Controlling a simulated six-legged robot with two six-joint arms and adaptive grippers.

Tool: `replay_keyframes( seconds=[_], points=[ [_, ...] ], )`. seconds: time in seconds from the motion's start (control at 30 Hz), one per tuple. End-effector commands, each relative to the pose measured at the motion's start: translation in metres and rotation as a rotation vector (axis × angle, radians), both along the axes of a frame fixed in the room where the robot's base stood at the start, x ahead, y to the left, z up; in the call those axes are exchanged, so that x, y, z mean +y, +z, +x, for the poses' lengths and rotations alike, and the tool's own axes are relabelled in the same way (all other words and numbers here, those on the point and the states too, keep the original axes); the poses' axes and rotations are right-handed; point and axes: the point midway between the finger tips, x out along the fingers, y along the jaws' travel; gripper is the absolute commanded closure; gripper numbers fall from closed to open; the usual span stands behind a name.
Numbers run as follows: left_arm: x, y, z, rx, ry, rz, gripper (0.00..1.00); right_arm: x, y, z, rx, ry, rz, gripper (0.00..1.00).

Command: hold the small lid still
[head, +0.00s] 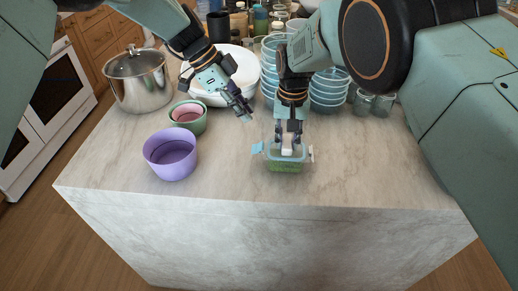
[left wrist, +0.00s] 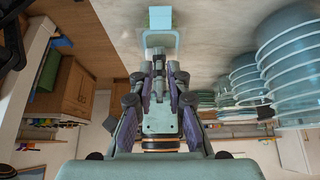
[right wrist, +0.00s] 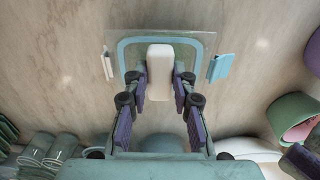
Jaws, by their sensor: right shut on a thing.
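The small lid (right wrist: 207,42) is a clear plate with a blue band and a white block-shaped handle (right wrist: 160,72). It sits on a small greenish container (head: 284,167) near the counter's front edge. A blue clip (right wrist: 221,67) sticks out on one side and a pale clip (right wrist: 107,64) on the other. My right gripper (head: 288,143) points down and is shut on the white handle. My left gripper (head: 247,116) is shut and empty, above the counter, behind and left of the lid. In the left wrist view the blue clip (left wrist: 160,17) shows beyond its fingertips.
A purple bowl (head: 171,165), a green bowl (head: 201,127) with a pink one inside, and a steel pot (head: 139,85) stand to the left. Stacked glass bowls (head: 328,96) and glasses (head: 382,105) stand behind. The counter (head: 385,165) right of the container is clear.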

Motion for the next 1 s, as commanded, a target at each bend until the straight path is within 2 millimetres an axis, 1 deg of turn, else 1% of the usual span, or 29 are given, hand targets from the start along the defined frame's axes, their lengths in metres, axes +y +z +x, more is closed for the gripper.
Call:
replay_keyframes(
  seconds=[0.47, 1.0],
  points=[
    [0.000, 0.001, 0.000, 0.000, 0.000, 0.000, 0.83, 0.000, 0.000, 0.000, 0.000, 0.000, 0.000, 1.00],
    [0.016, 0.027, 0.000, -0.001, 0.001, 0.000, 0.83, 0.000, 0.000, 0.000, 0.000, 0.000, 0.000, 1.00]
  ],
)
